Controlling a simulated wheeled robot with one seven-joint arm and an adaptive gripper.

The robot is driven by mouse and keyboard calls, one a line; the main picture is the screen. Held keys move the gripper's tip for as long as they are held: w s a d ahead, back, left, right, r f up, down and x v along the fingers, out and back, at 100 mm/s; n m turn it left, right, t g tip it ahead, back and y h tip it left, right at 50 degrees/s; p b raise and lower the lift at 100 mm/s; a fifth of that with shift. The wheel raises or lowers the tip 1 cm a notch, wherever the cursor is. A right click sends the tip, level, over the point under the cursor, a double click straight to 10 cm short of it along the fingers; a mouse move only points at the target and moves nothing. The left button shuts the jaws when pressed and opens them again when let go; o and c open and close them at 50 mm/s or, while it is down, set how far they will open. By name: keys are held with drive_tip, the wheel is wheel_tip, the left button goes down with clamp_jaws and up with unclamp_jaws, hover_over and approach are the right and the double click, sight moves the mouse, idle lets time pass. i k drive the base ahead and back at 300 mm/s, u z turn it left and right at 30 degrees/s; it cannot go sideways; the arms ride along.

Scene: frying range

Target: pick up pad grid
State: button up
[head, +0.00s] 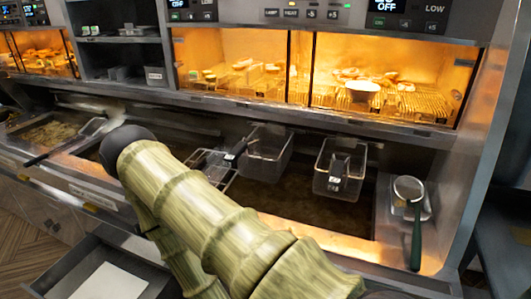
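I cannot make out for sure which thing is the pad grid. A metal wire frame (222,181) lies at the fryer, partly hidden behind my arm. A flat white pad (110,283) lies in an open dark drawer or tray (72,272) at the lower left. My patterned green arm crosses the middle of the head view and hides part of the fryer and counter. My gripper cannot be seen.
Two fry baskets (265,153) (340,166) hang at the back of the fryer vat (315,207). A green-handled strainer (415,240) rests on the right ledge. Another basket (100,125) is at the left. A lit food warmer (375,67) stands above. Floor shows at the lower left.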

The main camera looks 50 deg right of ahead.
sight(200, 165)
drive_tip(key=z, duration=0.65)
drive_tip(key=i, duration=0.4)
